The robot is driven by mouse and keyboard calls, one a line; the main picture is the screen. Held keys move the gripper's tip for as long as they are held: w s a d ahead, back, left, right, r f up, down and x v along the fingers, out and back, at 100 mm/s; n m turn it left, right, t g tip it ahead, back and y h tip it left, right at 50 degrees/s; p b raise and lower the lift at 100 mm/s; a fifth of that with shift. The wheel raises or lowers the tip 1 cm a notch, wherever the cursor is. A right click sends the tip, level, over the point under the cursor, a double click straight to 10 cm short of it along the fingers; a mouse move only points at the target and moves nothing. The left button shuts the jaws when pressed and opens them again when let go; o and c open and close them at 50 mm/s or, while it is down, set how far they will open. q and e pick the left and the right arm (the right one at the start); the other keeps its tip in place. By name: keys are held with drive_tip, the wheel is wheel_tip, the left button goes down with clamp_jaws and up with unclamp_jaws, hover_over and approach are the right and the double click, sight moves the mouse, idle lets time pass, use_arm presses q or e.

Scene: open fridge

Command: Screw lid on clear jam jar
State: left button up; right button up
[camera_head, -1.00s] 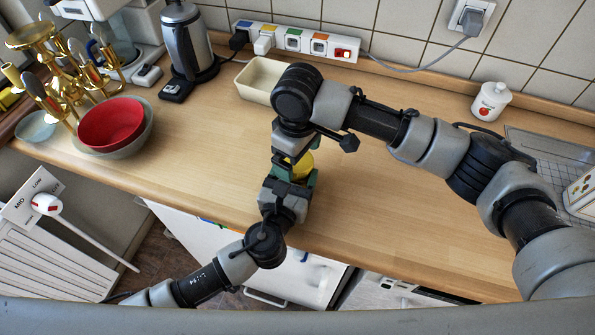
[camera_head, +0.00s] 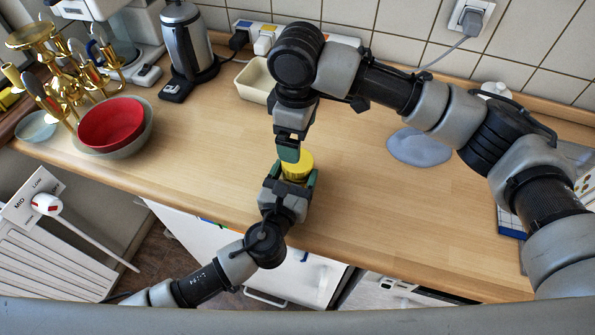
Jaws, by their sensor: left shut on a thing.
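My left gripper (camera_head: 293,178) is upright near the counter's front edge, its fingers on both sides of the spot under a yellow lid (camera_head: 300,165). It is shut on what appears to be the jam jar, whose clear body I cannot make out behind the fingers. The yellow lid sits at the top of that grip. My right gripper (camera_head: 289,151) points down from above, just over the lid's left edge. I see its fingers nearly edge-on, so their opening and any contact with the lid are unclear.
A cream tray (camera_head: 254,82) stands behind my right gripper. A red bowl (camera_head: 112,122) inside a larger bowl, gold candlesticks (camera_head: 75,65) and a kettle (camera_head: 188,45) are at left. A grey-blue flat item (camera_head: 420,148) lies at right. The counter's (camera_head: 400,210) middle is clear.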

drive_tip(key=shift+f, duration=4.05)
drive_tip(key=c, duration=0.9)
drive_tip(key=m, duration=0.3)
drive_tip(key=o, duration=1)
drive_tip(key=shift+r, duration=0.1)
